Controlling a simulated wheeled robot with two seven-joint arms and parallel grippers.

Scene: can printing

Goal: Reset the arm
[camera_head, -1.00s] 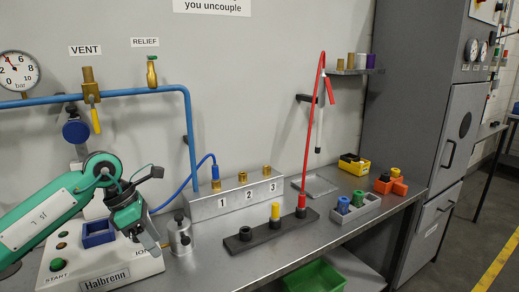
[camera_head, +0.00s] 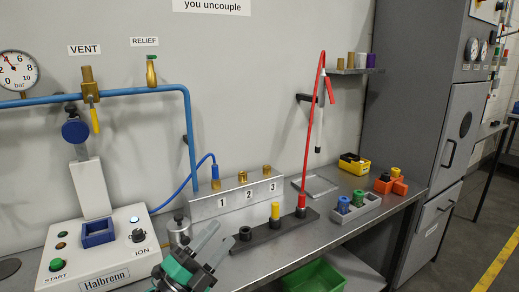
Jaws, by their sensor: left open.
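My left gripper (camera_head: 220,236) is at the bottom of the head view, in front of the bench. Its two grey fingers point up and right and stand apart with nothing between them. Its green and black wrist (camera_head: 185,272) shows at the bottom edge; the rest of the arm is out of the frame. The gripper is right of the white Halbrenn control box (camera_head: 105,260) and covers part of the small metal canister (camera_head: 180,227). My right gripper is not in view.
A dark rail (camera_head: 262,236) with black, yellow and red pieces lies right of the gripper. Behind it stands a numbered manifold (camera_head: 208,207). A grey tray (camera_head: 368,209), orange blocks (camera_head: 399,187) and a yellow box (camera_head: 355,167) sit farther right. A green bin (camera_head: 315,277) is below.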

